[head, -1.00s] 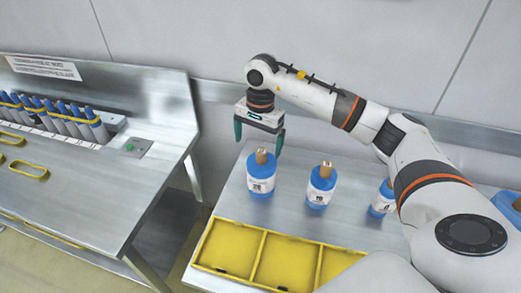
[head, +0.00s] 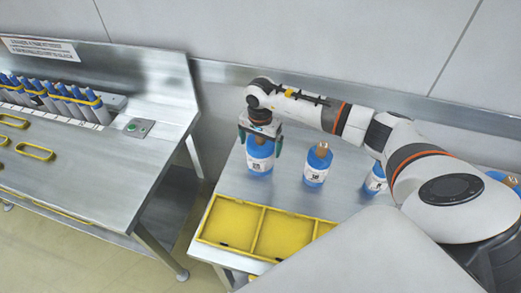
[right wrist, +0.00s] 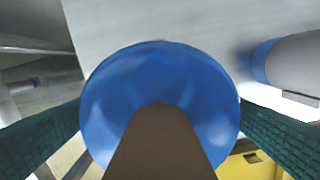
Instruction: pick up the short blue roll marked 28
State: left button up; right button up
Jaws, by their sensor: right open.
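The short blue roll (head: 259,167) with a white label stands upright on the right-hand steel table, leftmost of the rolls there. Its label looks like 28 but is small. My right gripper (head: 260,147) is over it, pointing down, open, with one green finger on each side of the roll's upper part. In the right wrist view the round blue top of the roll (right wrist: 160,75) with its brown core (right wrist: 160,145) lies between the two fingers. I cannot tell whether the fingers touch it. My left gripper is not in view.
A similar blue roll (head: 317,165) stands to the right, with another (head: 374,178) beyond it, near my right arm. A yellow divided tray (head: 232,224) lies at the table's front. The left bench (head: 95,190) holds a rack of several slim blue-and-grey rolls (head: 60,98).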

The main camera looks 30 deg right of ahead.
jog(key=shift+f, duration=0.35)
